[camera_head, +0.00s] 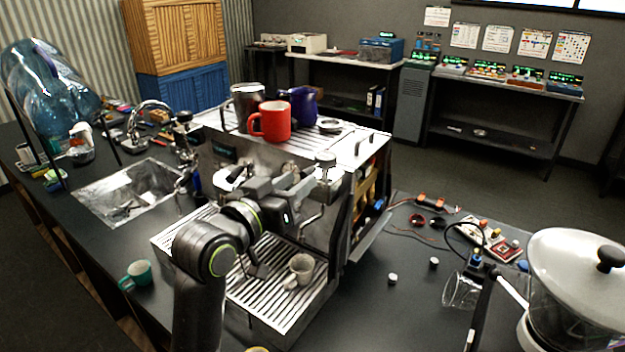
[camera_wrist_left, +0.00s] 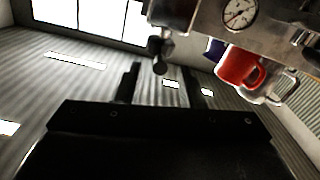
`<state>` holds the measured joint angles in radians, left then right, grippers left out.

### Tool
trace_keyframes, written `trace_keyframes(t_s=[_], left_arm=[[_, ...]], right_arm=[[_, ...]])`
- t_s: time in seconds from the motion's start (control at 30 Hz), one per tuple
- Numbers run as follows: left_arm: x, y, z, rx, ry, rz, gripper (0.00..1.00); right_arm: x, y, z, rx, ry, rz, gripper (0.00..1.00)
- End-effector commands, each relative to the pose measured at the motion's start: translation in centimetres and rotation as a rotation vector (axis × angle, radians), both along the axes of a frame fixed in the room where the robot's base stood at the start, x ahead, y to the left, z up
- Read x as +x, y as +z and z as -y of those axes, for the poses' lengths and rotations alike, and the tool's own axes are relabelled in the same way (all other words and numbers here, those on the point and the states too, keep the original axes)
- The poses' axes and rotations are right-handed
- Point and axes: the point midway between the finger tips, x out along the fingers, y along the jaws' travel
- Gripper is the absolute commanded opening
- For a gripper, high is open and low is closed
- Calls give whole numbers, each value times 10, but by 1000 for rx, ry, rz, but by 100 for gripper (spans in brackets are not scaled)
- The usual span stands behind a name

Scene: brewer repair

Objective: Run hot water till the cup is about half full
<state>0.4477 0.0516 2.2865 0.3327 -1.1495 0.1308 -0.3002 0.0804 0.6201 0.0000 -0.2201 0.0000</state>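The steel espresso machine (camera_head: 262,152) stands mid-counter in the head view. My left gripper (camera_head: 312,192) is at the machine's front, above and behind the cup. In the left wrist view its two fingers (camera_wrist_left: 160,88) are apart with nothing between them. A dark round-ended knob or lever (camera_wrist_left: 160,52) of the machine hangs just beyond the gap, near a pressure gauge (camera_wrist_left: 238,13).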

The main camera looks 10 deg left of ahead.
Motion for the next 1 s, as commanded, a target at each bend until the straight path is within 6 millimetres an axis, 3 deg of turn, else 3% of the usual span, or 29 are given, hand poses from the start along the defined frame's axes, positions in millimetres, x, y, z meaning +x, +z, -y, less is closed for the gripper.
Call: trace_keyframes(t_s=[0.1, 0.3, 0.77, 1.0], left_arm=[[21, -3, 9, 0, -1, 1, 35], [45, -1, 19, 0, -1, 1, 35], [55, 0, 23, 1, 1, 1, 35], [55, 0, 23, 0, 0, 1, 4]], right_arm=[[0, -12, 0, 0, 0, 0, 36], [0, -21, 0, 0, 0, 0, 36], [0, -22, -1, 1, 0, 0, 36], [0, -22, -1, 1, 0, 0, 36]])
